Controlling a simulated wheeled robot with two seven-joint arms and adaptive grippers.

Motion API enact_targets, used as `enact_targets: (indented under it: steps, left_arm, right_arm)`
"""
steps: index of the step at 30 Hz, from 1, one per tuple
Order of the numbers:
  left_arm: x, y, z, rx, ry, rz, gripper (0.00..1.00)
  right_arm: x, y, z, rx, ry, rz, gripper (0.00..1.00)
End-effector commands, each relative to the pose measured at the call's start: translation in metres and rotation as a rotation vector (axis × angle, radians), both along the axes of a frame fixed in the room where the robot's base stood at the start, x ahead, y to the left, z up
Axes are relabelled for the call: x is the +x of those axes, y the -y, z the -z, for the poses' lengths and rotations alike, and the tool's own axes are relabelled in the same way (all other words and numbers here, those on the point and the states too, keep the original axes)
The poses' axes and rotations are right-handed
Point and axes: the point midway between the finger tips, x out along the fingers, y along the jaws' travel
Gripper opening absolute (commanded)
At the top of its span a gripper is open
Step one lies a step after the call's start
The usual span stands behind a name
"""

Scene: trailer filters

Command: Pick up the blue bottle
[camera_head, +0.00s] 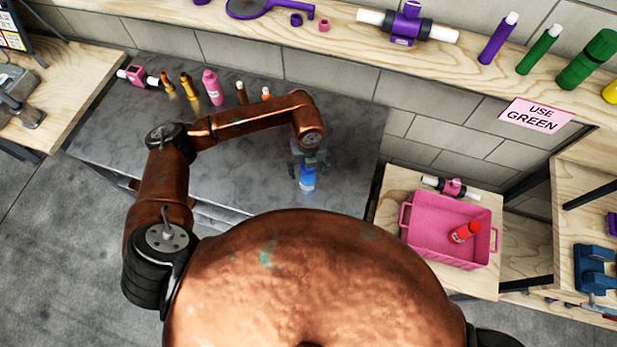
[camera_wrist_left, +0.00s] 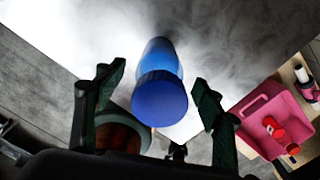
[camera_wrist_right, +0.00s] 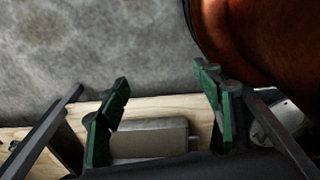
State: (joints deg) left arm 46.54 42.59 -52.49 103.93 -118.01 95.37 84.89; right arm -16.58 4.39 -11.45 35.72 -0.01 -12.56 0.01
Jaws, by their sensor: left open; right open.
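The blue bottle (camera_head: 307,180) stands on the grey metal table near its front right part. In the left wrist view the blue bottle (camera_wrist_left: 160,92) shows its dark blue cap towards the camera, between the two fingers. My left gripper (camera_head: 308,160) is open above and around the top of the bottle. In the left wrist view the fingers of my left gripper (camera_wrist_left: 155,95) stand apart on both sides of the cap, with gaps on each side. My right gripper (camera_wrist_right: 160,105) is open and empty, away from the bottle; it is not visible in the head view.
A pink crate (camera_head: 420,250) with a red bottle (camera_head: 465,232) stands on a wooden table at the right. A pink bottle (camera_head: 212,87) and several small items stand at the table's back.

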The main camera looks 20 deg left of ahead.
Motion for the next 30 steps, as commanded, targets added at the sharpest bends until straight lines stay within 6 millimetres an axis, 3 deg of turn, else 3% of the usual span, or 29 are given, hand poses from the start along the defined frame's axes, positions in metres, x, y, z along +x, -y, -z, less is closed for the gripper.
enact_targets:
  steps: [3,6,10,17,30]
  left_arm:
    - [-0.002,-0.001,0.013,0.001,-0.004,-0.001,0.63]
    - [-0.004,-0.001,0.028,0.001,-0.004,-0.001,0.63]
    - [-0.003,0.000,0.045,0.000,-0.002,0.002,0.63]
    - [-0.002,0.000,0.048,0.000,-0.001,0.004,0.63]
    - [-0.002,0.000,0.047,0.000,-0.001,0.004,0.33]
  right_arm:
    - [-0.022,0.000,-0.004,0.000,-0.024,0.006,0.60]
    - [-0.029,0.001,-0.008,-0.002,-0.035,0.009,0.60]
    - [-0.022,0.001,-0.009,-0.002,-0.026,0.007,0.60]
    - [-0.008,0.002,-0.009,-0.002,-0.008,0.002,0.60]
    - [-0.011,0.005,-0.009,-0.005,-0.011,0.002,0.60]
